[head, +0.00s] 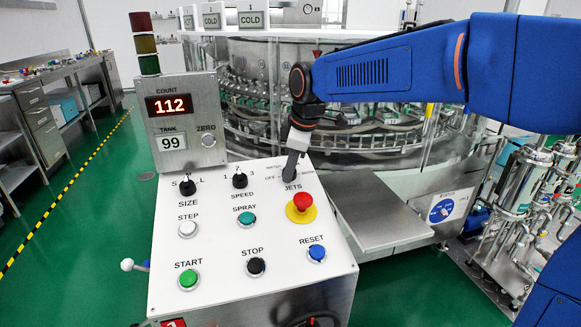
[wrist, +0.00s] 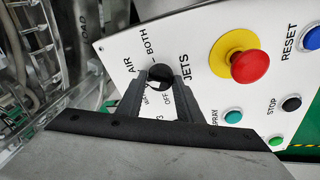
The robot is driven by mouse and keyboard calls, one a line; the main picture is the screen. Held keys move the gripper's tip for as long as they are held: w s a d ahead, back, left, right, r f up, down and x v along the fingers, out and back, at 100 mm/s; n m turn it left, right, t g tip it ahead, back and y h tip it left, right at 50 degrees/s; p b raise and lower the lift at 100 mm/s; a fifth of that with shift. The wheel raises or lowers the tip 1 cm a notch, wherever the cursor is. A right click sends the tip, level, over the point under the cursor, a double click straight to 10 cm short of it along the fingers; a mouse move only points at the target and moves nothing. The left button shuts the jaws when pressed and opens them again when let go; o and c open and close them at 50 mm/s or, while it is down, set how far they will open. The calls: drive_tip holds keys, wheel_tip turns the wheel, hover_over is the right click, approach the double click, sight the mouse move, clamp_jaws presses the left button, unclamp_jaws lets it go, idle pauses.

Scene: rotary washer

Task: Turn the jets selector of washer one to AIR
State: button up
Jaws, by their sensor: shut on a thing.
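The jets selector is a black knob (wrist: 159,73) above the word JETS on the white panel (head: 215,270) in the head view. My gripper (head: 290,175) reaches down onto it and hides it there. In the wrist view, the two dark fingers of my gripper (wrist: 158,85) stand on either side of the knob and are shut on it. The labels AIR (wrist: 131,65) and BOTH (wrist: 152,43) are readable beside the knob; OFF shows between the fingers, and another label is partly covered. I cannot make out clearly which label the knob points to.
A red emergency button on a yellow disc (head: 301,208) sits close to the jets selector. SIZE (head: 187,186) and SPEED (head: 239,180) knobs and several push buttons share the panel. A display box (head: 181,125) reads 112 and 99. The washer carousel (head: 260,90) stands behind.

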drive_tip(key=shift+n, duration=0.3)
drive_tip(key=o, duration=1)
drive_tip(key=shift+r, duration=0.1)
drive_tip(key=v, duration=1.7)
drive_tip(key=shift+r, duration=0.1)
